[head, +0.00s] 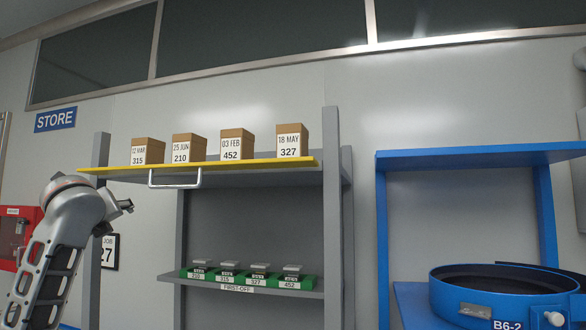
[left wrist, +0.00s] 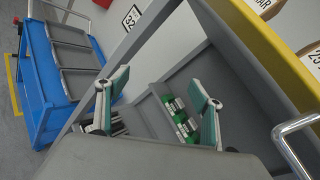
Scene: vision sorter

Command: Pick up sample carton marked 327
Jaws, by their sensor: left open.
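The brown sample carton marked 18 MAY 327 (head: 291,141) stands at the right end of the yellow-edged top shelf (head: 205,166). To its left stand cartons marked 452 (head: 237,144), 210 (head: 189,148) and 315 (head: 148,151). My left gripper (head: 124,207) is left of the shelf unit, below the top shelf and far from carton 327. In the left wrist view its two fingers (left wrist: 160,77) are spread with nothing between them. Only parts of two cartons show at that view's upper right; carton 327 is not seen there. My right gripper is in neither view.
A metal handle (head: 175,179) projects below the yellow edge. A grey post (head: 333,220) stands just right of carton 327. A lower shelf holds a green rack (head: 249,280) of small samples. A blue rack (head: 480,155) with a round blue tub (head: 450,290) stands right.

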